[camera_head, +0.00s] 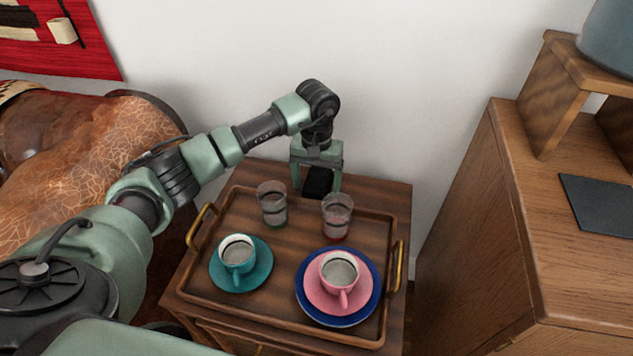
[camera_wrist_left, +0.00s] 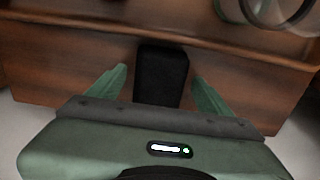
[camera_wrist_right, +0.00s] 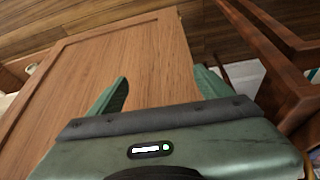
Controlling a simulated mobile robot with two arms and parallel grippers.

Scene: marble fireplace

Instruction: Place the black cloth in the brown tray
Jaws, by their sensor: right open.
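The black cloth (camera_head: 318,180) shows as a small dark folded shape at the back edge of the brown tray (camera_head: 205,270), on the strip of table behind it. My left gripper (camera_head: 317,188) points down over it, one finger on each side. In the left wrist view the cloth (camera_wrist_left: 161,76) lies between the two spread fingers, with a gap on both sides. The gripper partly hides the cloth in the head view. My right gripper (camera_wrist_right: 162,88) shows only in the right wrist view, open and empty over a wooden surface.
On the tray stand two glasses (camera_head: 272,203) (camera_head: 337,215), a teal cup and saucer (camera_head: 238,262), and a pink cup and saucer (camera_head: 340,281) on a blue plate. Brass handles (camera_head: 398,265) flank it. A wooden cabinet (camera_head: 560,270) stands right; a wall is behind.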

